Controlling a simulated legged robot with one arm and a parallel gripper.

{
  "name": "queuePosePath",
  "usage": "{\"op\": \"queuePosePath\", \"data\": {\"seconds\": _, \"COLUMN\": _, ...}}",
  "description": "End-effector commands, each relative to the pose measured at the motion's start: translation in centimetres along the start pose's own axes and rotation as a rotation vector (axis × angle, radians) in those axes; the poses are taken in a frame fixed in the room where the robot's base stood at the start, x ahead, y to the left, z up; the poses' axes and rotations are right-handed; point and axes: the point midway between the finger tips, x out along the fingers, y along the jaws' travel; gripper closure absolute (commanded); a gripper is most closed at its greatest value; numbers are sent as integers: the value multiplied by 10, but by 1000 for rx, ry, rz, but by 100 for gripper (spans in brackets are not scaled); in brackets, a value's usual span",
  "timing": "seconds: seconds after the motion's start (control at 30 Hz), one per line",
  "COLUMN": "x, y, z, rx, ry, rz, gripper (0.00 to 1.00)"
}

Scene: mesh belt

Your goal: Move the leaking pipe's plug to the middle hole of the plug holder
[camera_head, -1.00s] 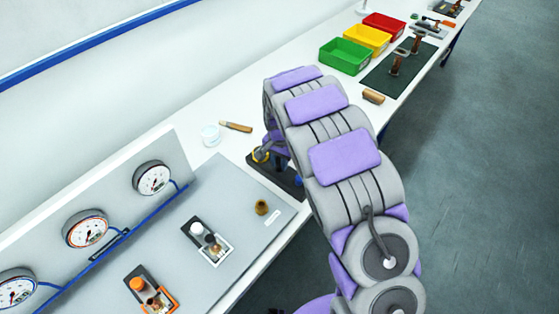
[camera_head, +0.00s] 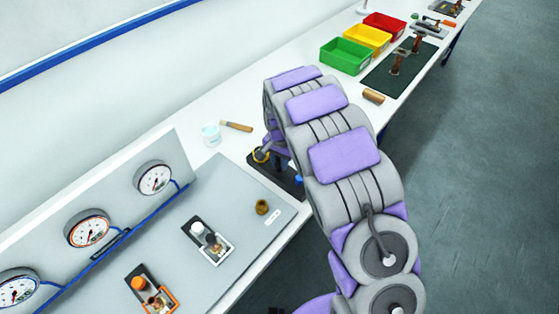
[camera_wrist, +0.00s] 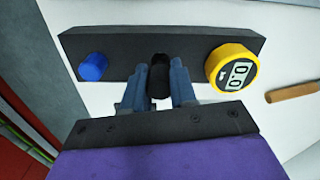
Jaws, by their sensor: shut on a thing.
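The plug holder (camera_wrist: 120,55) is a long dark block in the wrist view. A blue plug (camera_wrist: 93,66) stands at its left end and a round yellow piece with a digital display (camera_wrist: 231,68) at its right end. My gripper (camera_wrist: 160,88) is shut on a black plug (camera_wrist: 160,76) at the middle of the block. How deep the black plug sits, and the middle hole itself, are hidden. In the head view the holder (camera_head: 290,186) lies on the bench, and my arm hides much of the gripper.
Two pipe fittings, one white (camera_head: 208,240) and one orange (camera_head: 150,292), stand on the grey panel near several gauges (camera_head: 154,178). A small brass piece (camera_head: 262,207) is close by. Green, yellow and red bins stand farther off.

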Motion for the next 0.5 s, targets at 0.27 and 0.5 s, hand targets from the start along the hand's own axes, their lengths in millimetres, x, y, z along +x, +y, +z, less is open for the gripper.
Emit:
{"op": "queuePosePath", "data": {"seconds": 0.27, "x": 4, "y": 0, "z": 0, "rx": 0, "ry": -1, "rz": 1, "gripper": 100}}
{"op": "queuePosePath", "data": {"seconds": 0.5, "x": 10, "y": 0, "z": 0, "rx": 0, "ry": -1, "rz": 1, "gripper": 100}}
